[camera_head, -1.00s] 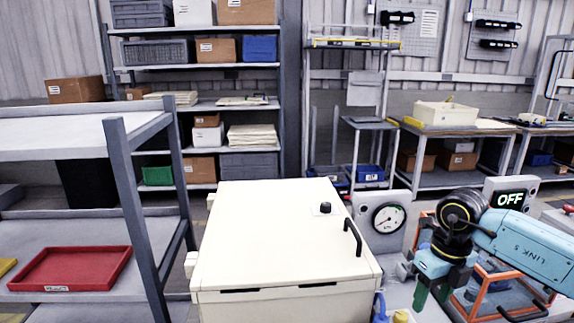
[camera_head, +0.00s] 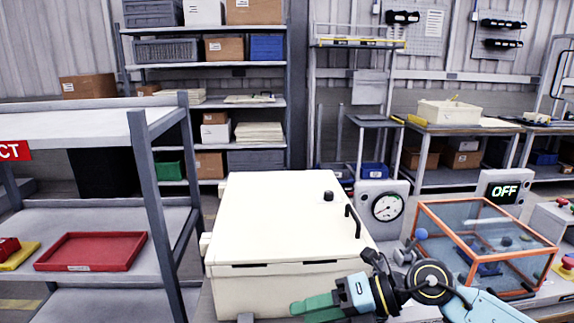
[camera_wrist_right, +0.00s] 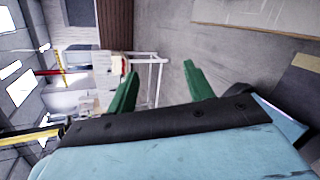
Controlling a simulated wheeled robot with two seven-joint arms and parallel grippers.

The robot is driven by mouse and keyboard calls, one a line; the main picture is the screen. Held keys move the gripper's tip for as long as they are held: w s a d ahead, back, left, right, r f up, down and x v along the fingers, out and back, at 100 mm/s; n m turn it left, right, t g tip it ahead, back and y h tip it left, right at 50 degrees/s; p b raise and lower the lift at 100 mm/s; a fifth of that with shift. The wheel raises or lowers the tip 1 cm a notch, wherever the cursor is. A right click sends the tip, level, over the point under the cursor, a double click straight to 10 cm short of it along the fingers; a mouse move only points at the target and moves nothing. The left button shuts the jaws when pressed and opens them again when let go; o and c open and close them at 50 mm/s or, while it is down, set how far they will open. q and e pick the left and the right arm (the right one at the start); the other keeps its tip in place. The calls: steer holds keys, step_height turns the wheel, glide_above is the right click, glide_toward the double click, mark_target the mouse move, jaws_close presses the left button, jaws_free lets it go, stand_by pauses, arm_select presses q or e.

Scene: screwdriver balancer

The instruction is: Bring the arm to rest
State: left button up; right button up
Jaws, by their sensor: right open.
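My right arm (camera_head: 478,305) comes in from the lower right in the head view. Its right gripper (camera_head: 300,308) points left, low in front of the cream box's front face. The right wrist view shows its two green fingers (camera_wrist_right: 155,85) spread apart with nothing between them. Beyond the fingers are grey floor and a white frame, seen sideways. My left gripper is not in view.
The cream lidded box (camera_head: 285,215) with a black handle stands close behind the right gripper. A dial gauge (camera_head: 386,207), an orange-framed clear case (camera_head: 480,245) and an OFF display (camera_head: 504,190) stand to its right. A shelf with a red tray (camera_head: 92,251) is at left.

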steer(key=s+a+r+m+t+y, duration=0.1)
steer(key=a+r+m+t+y, duration=0.25)
steer(key=r+y, duration=0.2)
steer(key=w+d+r+m+t+h, duration=0.3)
steer(key=d+m+t+h, duration=0.15)
steer(key=m+t, duration=0.85)
steer(key=s+d+f+m+g+h, duration=0.2)
steer(key=s+d+f+m+h, duration=0.1)
steer(key=d+f+m+h, duration=1.2)
steer(key=s+f+m+g, duration=0.2)
steer(key=s+f+g, duration=0.2)
steer(key=s, duration=0.3)
steer(key=s+d+f+m+g, duration=0.15)
steer(key=s+f+g, duration=0.25)
steer(key=s, duration=0.4)
steer(key=s+f+m+g, duration=0.3)
steer(key=s+g, duration=0.1)
steer(key=s, duration=0.3)
step_height(320, 180, down, 26)
steer(key=s+g, duration=0.2)
steer(key=s+d+f, duration=0.2)
steer(key=s+f, duration=1.2)
steer(key=s, duration=0.1)
steer(key=shift+s+d+n+g+y, duration=0.3)
steer(key=shift+s+d+g, duration=0.05)
steer(key=shift+s+d, duration=0.05)
